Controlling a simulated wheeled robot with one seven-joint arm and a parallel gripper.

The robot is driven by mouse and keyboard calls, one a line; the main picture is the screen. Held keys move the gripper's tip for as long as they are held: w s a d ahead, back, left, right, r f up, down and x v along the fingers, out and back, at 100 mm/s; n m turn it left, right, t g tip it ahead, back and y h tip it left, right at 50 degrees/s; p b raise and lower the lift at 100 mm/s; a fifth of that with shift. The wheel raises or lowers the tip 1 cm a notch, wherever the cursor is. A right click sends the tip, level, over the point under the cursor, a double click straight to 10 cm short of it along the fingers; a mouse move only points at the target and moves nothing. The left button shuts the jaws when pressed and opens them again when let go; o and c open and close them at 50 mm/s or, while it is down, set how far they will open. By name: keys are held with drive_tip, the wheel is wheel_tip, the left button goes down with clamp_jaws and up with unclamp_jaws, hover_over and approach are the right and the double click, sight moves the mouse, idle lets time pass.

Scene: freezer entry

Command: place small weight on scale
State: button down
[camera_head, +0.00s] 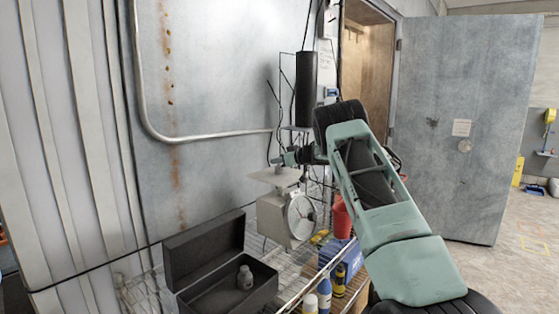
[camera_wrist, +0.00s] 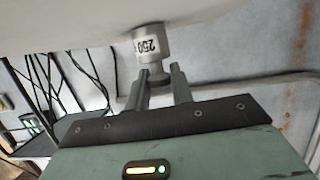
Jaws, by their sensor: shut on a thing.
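A small grey weight (camera_wrist: 152,47) with a "250" label shows in the wrist view. My gripper (camera_wrist: 160,73) is shut on the narrow knob of this weight. The scale (camera_head: 289,217) with a round dial stands on the wire shelf in the head view. Its flat pan (camera_head: 268,176) lies right under my gripper (camera_head: 281,160). The pan also shows as a pale surface (camera_wrist: 90,22) along the top of the wrist view. The weight's base is at the pan; I cannot tell whether it touches it.
An open black case (camera_head: 180,262) with another grey weight (camera_head: 245,277) sits left of the scale on the wire shelf (camera_head: 145,292). Bottles (camera_head: 324,292) and a red container (camera_head: 342,219) are to the right. A metal wall (camera_head: 215,90) with a pipe rises behind.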

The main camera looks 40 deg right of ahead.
drive_tip(key=c, duration=1.2)
unclamp_jaws()
drive_tip(key=shift+f, duration=0.1)
drive_tip(key=shift+c, duration=0.2)
drive_tip(key=b+v, duration=0.3)
drive_tip(key=v, duration=0.9)
drive_tip(key=shift+b, duration=0.35)
